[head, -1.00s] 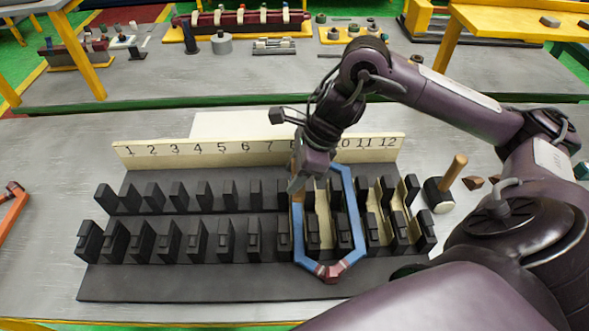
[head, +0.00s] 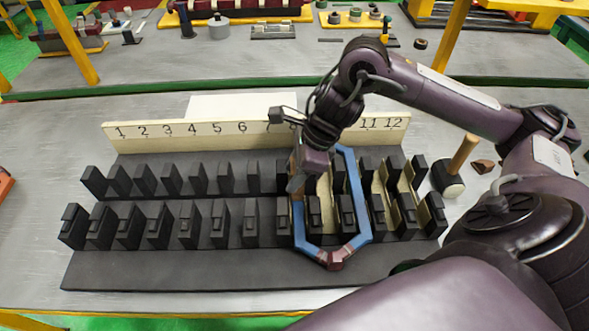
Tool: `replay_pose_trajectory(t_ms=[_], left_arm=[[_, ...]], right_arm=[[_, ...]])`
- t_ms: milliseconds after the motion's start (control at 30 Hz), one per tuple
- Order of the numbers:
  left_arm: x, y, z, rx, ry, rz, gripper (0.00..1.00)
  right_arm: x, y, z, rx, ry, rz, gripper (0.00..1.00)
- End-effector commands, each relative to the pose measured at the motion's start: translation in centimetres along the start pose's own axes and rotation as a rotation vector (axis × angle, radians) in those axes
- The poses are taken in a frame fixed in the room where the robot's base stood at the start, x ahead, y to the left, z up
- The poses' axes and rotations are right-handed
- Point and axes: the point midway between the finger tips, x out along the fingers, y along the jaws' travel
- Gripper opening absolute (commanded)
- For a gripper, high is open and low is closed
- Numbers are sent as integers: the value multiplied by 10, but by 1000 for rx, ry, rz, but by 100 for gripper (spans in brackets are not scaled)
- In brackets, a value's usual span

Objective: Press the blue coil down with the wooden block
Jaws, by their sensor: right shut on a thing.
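The blue coil (head: 361,201) is a long hexagonal loop lying over the black stator teeth near numbers 8 to 10, with a reddish-brown wrapped tip (head: 335,259) at the front. My right gripper (head: 297,184) is over the coil's left side, near its back end, fingers pointing down. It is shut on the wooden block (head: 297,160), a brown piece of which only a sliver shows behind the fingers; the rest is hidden. Whether the block touches the coil cannot be told. My left gripper is not in view.
The black stator (head: 180,272) has two rows of teeth, with cream liners in slots at the right. A numbered board (head: 180,134) stands behind it. A mallet (head: 455,168) and brown wedges (head: 483,165) lie at the right. Free grey table shows at the left.

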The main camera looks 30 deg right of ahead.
Motion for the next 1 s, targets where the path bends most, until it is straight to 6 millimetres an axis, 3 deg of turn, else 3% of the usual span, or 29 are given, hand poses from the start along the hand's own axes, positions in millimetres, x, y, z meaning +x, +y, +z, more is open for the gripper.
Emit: replay_pose_trajectory(t_ms=[1000], left_arm=[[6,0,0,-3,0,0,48]], right_arm=[[4,0,-1,0,0,0,7]])
